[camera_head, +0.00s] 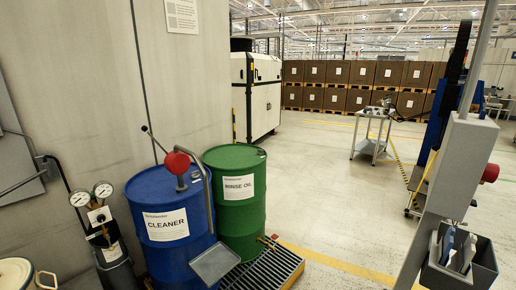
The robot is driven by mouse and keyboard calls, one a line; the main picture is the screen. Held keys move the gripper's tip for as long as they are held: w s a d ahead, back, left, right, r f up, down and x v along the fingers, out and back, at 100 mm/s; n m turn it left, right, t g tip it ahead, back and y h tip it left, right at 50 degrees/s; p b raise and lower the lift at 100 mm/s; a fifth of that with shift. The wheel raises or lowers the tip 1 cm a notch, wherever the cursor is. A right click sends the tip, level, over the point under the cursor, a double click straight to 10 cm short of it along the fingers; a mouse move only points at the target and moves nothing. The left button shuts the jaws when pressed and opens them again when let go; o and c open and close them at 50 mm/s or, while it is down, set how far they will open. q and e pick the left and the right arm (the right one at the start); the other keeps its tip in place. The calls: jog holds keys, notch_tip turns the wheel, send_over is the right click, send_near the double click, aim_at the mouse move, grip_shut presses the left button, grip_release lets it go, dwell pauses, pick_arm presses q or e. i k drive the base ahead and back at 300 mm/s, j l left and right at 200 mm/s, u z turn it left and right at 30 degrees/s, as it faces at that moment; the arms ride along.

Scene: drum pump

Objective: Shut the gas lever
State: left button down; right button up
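A dark gas bottle (115,262) stands at the lower left, beside the blue drum. A regulator with two round white gauges (92,194) sits on top of it, with a white tag (99,215) below the gauges. A dark hose (58,172) runs from the wall side towards the gauges. The parts around the valve are small and dark, so I cannot tell which one is the gas lever or how it is turned. Neither of my grippers shows in this view.
The blue CLEANER drum (174,250) carries a red pump (177,162) with a thin crank. The green RINSE OIL drum (239,211) stands beside it over a grating (267,272). A grey post (457,165) with a bin (476,276) is at right. The middle floor is clear.

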aim_at(111, 247)
jog(key=u, duration=1.45)
